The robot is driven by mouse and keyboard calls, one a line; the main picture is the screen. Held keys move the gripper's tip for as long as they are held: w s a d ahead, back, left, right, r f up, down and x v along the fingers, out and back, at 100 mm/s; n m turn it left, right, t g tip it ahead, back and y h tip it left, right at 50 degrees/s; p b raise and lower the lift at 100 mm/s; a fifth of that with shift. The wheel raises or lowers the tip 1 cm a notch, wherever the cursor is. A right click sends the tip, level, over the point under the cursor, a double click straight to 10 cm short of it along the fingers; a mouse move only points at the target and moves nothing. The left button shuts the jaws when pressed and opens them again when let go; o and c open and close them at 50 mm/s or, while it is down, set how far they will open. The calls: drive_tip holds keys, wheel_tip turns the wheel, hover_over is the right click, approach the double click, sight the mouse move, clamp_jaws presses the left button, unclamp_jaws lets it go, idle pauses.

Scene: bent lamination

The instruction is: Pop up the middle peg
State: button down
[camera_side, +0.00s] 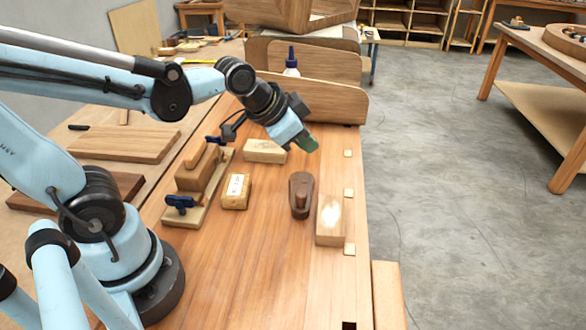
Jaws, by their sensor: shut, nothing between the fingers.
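Three small pale square pegs sit in a row along the right side of the wooden workbench (270,270). The middle peg (348,193) is close to the upper right corner of a pale wooden block (330,220). The far peg (348,153) and near peg (349,249) lie on either side of it along the row. How far each peg stands above the bench top is too small to tell. My gripper (310,146) is shut and empty, with dark green fingertips. It appears above the bench, left of the far peg and apart from the middle peg.
A dark wooden tool with a knob (301,197) stands left of the pale block. A labelled block (236,191), another block (265,151) and a blue-clamped fixture (200,182) are further left. Curved panels (325,97) and a glue bottle (291,63) stand behind.

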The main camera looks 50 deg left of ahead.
sight(346, 194)
drive_tip(key=w+d+f+m+t, duration=0.1)
drive_tip(key=w+d+f+m, duration=0.2)
drive_tip(key=w+m, duration=0.3)
drive_tip(key=w, duration=0.4)
drive_tip(key=shift+f+m+h, duration=0.3)
drive_tip(key=shift+f+h, duration=0.1)
drive_tip(key=shift+d+f, duration=0.1)
drive_tip(key=shift+f, duration=4.3)
drive_tip(key=shift+f, duration=0.45)
